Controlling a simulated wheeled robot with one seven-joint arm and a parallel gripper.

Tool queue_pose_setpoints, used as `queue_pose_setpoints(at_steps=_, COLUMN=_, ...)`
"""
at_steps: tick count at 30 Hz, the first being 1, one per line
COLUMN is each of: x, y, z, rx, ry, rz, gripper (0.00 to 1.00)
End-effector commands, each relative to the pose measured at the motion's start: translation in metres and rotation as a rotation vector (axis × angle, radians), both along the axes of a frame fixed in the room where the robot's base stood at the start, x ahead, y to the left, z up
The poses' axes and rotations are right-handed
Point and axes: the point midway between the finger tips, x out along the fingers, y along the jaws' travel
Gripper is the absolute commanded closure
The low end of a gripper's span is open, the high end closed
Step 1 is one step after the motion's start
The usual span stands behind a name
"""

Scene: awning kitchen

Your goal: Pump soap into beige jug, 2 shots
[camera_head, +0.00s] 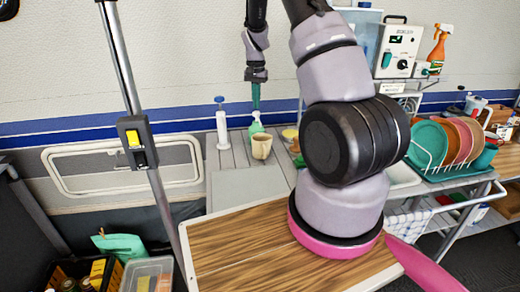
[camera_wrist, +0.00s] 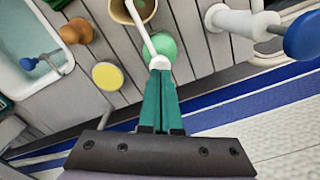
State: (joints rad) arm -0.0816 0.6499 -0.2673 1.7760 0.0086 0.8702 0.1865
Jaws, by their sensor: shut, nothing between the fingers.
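The beige jug (camera_head: 261,147) stands on the grey slatted counter, and part of it shows at the top of the wrist view (camera_wrist: 124,12). The green soap bottle (camera_head: 256,128) stands just behind it. In the wrist view the bottle (camera_wrist: 165,46) has a white pump head (camera_wrist: 157,62), whose long spout reaches to the jug's mouth. My gripper (camera_head: 256,107) points down with its green fingers closed together and empty. In the wrist view its tips (camera_wrist: 160,72) are right at the pump head; I cannot tell whether they touch it.
A white stand with a blue top (camera_head: 221,125) is left of the bottle. A yellow round item (camera_wrist: 107,76), an orange-brown item (camera_wrist: 76,32) and a sink (camera_wrist: 30,50) lie on the other side. A dish rack with plates (camera_head: 455,150) is at right. The wall is close behind.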

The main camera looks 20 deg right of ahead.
Motion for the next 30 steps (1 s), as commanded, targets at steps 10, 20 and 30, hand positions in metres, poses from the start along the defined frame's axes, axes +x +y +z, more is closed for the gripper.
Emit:
queue_pose_setpoints(at_steps=10, x=0.001, y=0.0, z=0.008, rx=-0.001, ry=-0.002, rz=0.0, gripper=1.0)
queue_pose_setpoints(at_steps=20, x=0.0, y=0.0, z=0.041, rx=0.001, ry=-0.002, rz=0.0, gripper=1.0)
queue_pose_setpoints(at_steps=30, x=0.0, y=0.0, z=0.06, rx=0.0, ry=0.0, rz=0.0, gripper=1.0)
